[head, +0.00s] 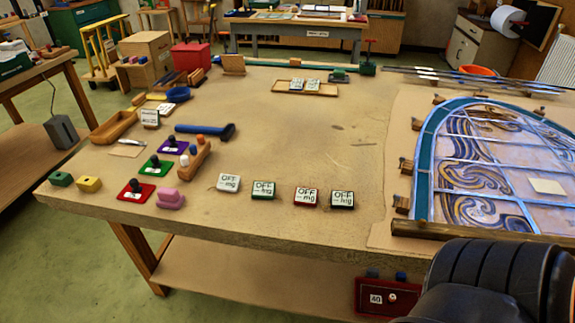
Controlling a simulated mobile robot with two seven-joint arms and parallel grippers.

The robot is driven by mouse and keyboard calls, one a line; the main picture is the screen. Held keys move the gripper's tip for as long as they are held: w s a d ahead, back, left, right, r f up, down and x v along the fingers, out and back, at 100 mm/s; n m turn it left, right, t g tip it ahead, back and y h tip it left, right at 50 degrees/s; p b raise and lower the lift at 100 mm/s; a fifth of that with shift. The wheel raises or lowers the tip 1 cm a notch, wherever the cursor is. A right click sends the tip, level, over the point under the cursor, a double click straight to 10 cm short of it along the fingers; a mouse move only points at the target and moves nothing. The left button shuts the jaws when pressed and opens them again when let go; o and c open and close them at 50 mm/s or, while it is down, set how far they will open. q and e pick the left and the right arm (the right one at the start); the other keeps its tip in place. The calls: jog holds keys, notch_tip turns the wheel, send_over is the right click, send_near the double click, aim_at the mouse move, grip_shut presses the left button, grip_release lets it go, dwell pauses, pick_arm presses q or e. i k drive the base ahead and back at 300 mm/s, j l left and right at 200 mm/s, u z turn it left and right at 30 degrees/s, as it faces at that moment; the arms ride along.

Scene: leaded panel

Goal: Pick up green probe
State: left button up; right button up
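A small green block (61,179) sits at the near left corner of the workbench, left of a yellow block (89,184); I cannot tell for certain that it is the green probe. A green square pad (158,167) with a dark knob on it lies further right, between a red pad (136,191) and a purple pad (173,147). A pink block (171,199) sits right of the red pad. Neither gripper is in view; only a black part of my arm shows at the lower right.
Several small displays reading OFF, one of them green-edged (264,190), line the front of the workbench (300,130). A blue-handled hammer (207,130) and wooden holder (193,160) lie behind the pads. The leaded panel (490,165) fills the right. The bench middle is clear.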

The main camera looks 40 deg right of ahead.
aim_at(261, 189)
jog(key=i+j+z, duration=0.15)
jog(key=z, duration=0.2)
jog(key=i+j+z, duration=0.15)
jog(key=z, duration=0.2)
jog(key=j+z, duration=0.35)
jog(key=i+l, duration=0.05)
